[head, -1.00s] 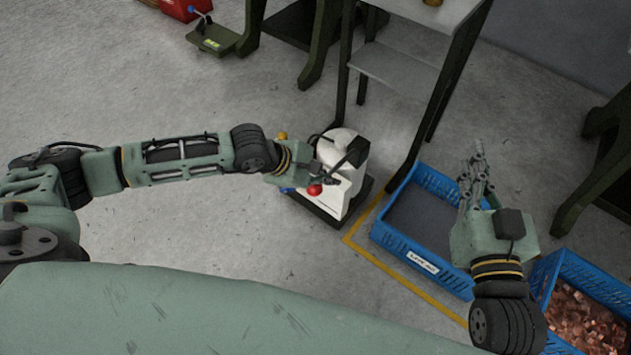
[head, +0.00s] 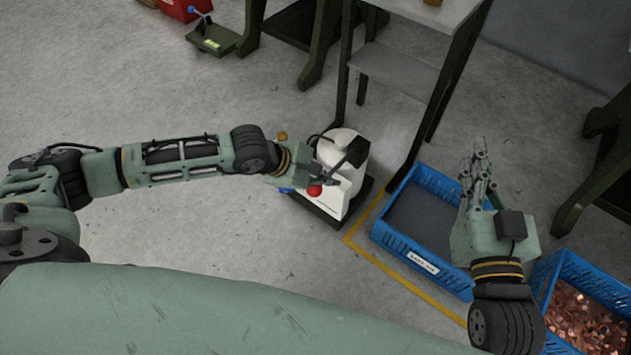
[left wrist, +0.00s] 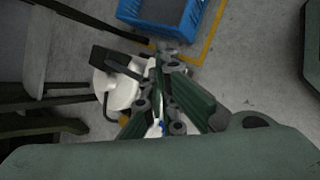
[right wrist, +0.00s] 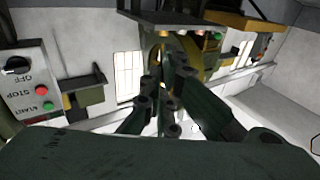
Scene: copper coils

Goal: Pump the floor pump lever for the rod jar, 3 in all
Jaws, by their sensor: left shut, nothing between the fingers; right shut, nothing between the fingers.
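The floor pump (head: 345,190) is a white unit with a rounded white jar on a dark base, standing on the concrete floor near the middle of the head view. A red knob (head: 314,191) shows at its front, beside my left gripper (head: 325,178). My left gripper is shut and empty at the pump, partly covering it; whether it touches the lever I cannot tell. In the left wrist view the white pump (left wrist: 112,88) lies behind the closed fingers. My right gripper (head: 478,160) is shut and empty, raised above the blue crate, pointing away from the pump.
An empty-looking blue crate (head: 392,238) stands right of the pump, and another blue crate (head: 545,275) holds copper pieces (head: 583,318). A grey-topped table (head: 395,75) with dark legs stands behind the pump. A green pedal box (head: 213,38) lies far left. Floor left of the pump is clear.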

